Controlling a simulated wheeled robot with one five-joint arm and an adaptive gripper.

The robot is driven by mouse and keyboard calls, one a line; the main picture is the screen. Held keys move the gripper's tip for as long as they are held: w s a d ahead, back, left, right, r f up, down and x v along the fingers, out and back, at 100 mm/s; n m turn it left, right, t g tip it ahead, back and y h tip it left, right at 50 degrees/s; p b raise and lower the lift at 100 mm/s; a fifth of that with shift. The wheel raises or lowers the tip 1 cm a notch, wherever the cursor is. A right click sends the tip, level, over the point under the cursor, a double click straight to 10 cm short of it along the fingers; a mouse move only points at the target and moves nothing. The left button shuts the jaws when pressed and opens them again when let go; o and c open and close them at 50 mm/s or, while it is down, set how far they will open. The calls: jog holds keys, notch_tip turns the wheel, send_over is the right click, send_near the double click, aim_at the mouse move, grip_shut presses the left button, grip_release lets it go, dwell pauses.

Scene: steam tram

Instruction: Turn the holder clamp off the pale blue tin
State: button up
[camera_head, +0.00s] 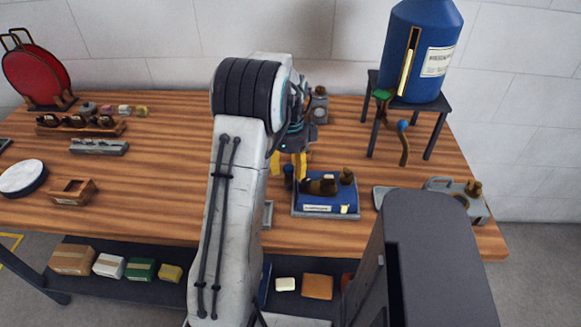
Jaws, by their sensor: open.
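My gripper (288,165), with its yellow fingers apart, is open near the middle of the table, just left of a blue tray. I see nothing between the fingers. A small dark blue upright piece (288,177) shows directly below them; I cannot tell whether they touch it. I cannot make out a pale blue tin or its holder clamp. My arm covers the table's middle and may hide them.
The blue tray (325,209) carries brass parts. A blue tank (421,60) stands on a dark stand (439,107) at the back right. Left are a wooden box (72,190), a round white-topped piece (22,178) and a red disc (36,75). Bare wood (150,190) lies left of my arm.

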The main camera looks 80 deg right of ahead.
aim_at(290, 167)
notch_tip(290, 167, up, 12)
dwell(0.7)
jog(key=shift+n, duration=0.3)
dwell(0.6)
